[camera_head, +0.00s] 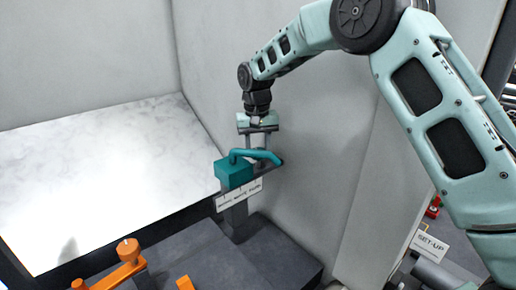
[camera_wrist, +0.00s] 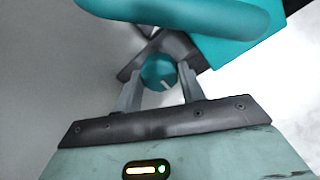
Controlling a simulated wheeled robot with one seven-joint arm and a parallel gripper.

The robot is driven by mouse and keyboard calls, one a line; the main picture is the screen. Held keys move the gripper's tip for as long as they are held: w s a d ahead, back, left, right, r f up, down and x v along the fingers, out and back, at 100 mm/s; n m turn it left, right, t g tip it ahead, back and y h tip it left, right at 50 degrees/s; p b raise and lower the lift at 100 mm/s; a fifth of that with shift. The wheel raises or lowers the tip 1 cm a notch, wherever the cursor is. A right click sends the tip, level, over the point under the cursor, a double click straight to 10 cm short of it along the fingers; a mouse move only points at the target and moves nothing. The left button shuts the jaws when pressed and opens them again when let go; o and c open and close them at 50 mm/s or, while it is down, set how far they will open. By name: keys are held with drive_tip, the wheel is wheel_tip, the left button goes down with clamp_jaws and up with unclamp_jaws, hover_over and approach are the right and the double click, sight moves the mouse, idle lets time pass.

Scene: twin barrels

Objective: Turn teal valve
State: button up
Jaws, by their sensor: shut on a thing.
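The teal valve is a round knob (camera_wrist: 158,70) with a white mark on its face, seen in the wrist view. My gripper (camera_wrist: 159,82) has one finger on each side of the knob and is shut on it. In the head view my gripper (camera_head: 260,155) points down just behind the curved teal pipe (camera_head: 257,153), which leaves a teal box (camera_head: 234,174). The knob cannot be made out in the head view. The pipe (camera_wrist: 185,12) also crosses the top of the wrist view, with part of the box (camera_wrist: 240,48) at the upper right.
A dark bracket with a white label (camera_head: 239,195) carries the teal box beside a grey wall (camera_head: 305,190). An orange valve fitting (camera_head: 118,270) stands at the lower left. A bright white surface (camera_head: 100,170) lies at the left. A "SET-UP" sign (camera_head: 430,243) is at the lower right.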

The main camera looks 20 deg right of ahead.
drive_tip(key=shift+r+n, duration=0.1)
drive_tip(key=shift+n, duration=0.2)
drive_tip(key=o, duration=1)
drive_tip(key=shift+c, duration=0.2)
wheel_tip(320, 180, up, 17)
drive_tip(key=b, duration=0.3)
drive_tip(key=shift+a+r, duration=0.15)
drive_tip(key=shift+a, duration=0.05)
